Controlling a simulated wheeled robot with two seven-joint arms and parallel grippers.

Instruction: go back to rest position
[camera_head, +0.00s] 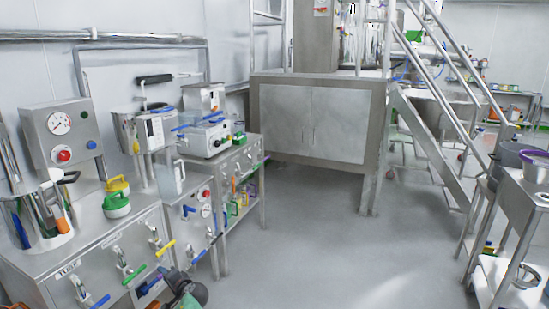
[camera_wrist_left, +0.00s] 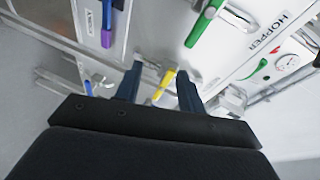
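My left gripper (camera_wrist_left: 159,88) shows in the left wrist view, with its two dark fingers spread apart. Part of a yellow handle (camera_wrist_left: 164,82) shows between the fingertips. I see no finger closed on it, and cannot tell how far beyond the tips it is. A dark rounded shape sits at the bottom of the head view, but I cannot tell whether it is part of my arm. My right gripper is in neither view.
A steel bench (camera_head: 95,250) with gauges, containers and coloured valve handles stands at left. A steel cabinet (camera_head: 315,128) stands at back, a cart (camera_head: 525,195) at right. The middle floor (camera_head: 330,240) is clear.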

